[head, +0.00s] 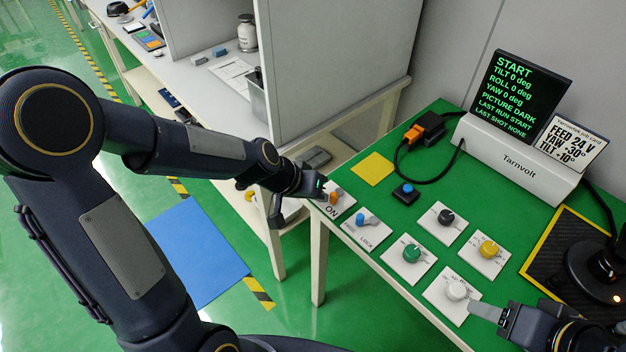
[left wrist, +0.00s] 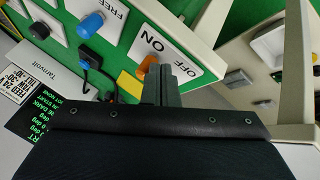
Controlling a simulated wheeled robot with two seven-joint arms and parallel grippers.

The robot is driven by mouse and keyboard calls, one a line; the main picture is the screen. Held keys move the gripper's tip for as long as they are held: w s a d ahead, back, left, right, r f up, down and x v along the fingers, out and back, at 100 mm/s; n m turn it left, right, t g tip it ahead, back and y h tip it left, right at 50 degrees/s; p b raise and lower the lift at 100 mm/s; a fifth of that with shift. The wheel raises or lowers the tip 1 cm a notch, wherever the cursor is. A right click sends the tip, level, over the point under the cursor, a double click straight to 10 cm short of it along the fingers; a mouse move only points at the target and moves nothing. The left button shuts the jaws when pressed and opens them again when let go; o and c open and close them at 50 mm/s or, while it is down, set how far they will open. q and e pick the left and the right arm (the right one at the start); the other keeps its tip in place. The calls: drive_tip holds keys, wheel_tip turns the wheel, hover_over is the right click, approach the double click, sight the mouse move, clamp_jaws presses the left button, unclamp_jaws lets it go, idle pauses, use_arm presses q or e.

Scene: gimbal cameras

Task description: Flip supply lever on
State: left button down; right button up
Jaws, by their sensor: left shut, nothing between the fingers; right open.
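The supply lever (head: 334,198) is a small orange lever on a white plate marked ON and OFF, at the left front of the green table. It also shows in the left wrist view (left wrist: 148,66), where the fingers hide part of it. Which way it is thrown is hard to tell. My left gripper (head: 321,195) is shut and empty, its tips right at the lever; I cannot tell if they touch it. The fingers show shut in the left wrist view (left wrist: 165,82). My right gripper (head: 487,312) is open beside the white knob (head: 456,290).
A blue lever (head: 370,219) marked LOCK and FREE is beside the supply lever. Green (head: 412,253), black (head: 445,217) and yellow (head: 488,249) knobs stand nearby. The screen (head: 517,90) reads PICTURE DARK; the job card (head: 576,143) reads FEED 24 V. A grey shelf panel (head: 340,75) stands behind.

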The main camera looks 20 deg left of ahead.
use_arm(q)
drive_tip(key=shift+w, duration=0.1)
drive_tip(key=shift+w+a, duration=0.15)
drive_tip(key=shift+w, duration=0.55)
use_arm(e)
drive_tip(key=shift+f, duration=0.1)
